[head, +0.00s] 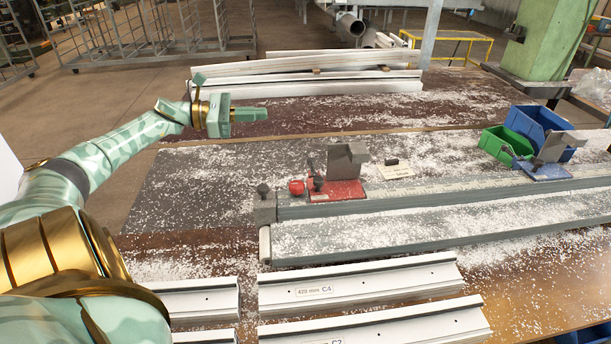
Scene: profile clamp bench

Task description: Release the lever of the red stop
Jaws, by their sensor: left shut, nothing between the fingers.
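The red stop (338,191) sits on the grey rail (400,203) near its left end. It has a red base, an upright grey block (346,161), a dark lever (317,180) and a red knob (296,188) on its left side. The lever looks upright, but its exact setting is too small to tell. My left gripper (262,115) is shut and empty. It is in the air up and left of the red stop, apart from it, with its fingers pointing right. My right gripper is not in view.
A blue stop (545,172) sits farther right on the rail. Green (507,146) and blue (540,124) bins stand behind it. White profiles (360,287) lie in front, and more (310,78) lie at the back. White chips cover the bench. A small label plate (395,171) lies behind the rail.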

